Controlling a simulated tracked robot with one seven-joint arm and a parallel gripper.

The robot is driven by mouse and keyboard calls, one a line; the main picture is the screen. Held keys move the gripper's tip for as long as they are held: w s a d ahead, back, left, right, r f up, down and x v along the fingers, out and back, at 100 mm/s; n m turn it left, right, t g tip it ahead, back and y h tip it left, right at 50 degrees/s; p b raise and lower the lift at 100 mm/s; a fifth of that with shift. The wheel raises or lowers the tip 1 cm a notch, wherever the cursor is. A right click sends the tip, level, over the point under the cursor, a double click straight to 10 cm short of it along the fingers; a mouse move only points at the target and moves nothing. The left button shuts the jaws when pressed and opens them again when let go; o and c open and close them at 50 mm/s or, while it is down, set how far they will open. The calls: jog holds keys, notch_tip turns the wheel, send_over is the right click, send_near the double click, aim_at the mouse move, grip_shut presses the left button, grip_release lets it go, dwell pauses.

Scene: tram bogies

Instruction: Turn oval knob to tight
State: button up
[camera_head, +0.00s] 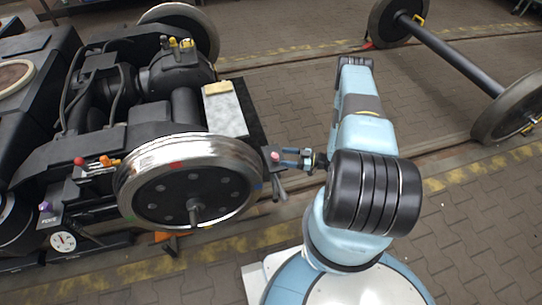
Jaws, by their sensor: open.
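My gripper (275,171) is at the right of the large steel wheel (190,180), close to its rim in the picture. It is open, with nothing seen between its fingers. Whether it touches the wheel cannot be told. I cannot tell for sure which part is the oval knob. Small coloured fittings on the bogie include a purple knob (45,207), a red knob (79,161) and an orange handle (105,160), all left of the wheel and apart from my gripper. No tight mark is readable.
A round white gauge (62,241) sits low at the left. Yellow fittings (180,43) top the black bogie frame (130,135). A loose wheelset (455,55) stands at the upper right. Paved floor (470,230) at the right is clear, with rails and yellow lines.

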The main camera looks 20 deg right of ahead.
aim_at(275, 157)
jog(key=x, duration=0.7)
jog(key=shift+w+a, duration=0.15)
jog(key=shift+a, duration=0.1)
jog(key=shift+c, duration=0.2)
jog(key=c, duration=0.9)
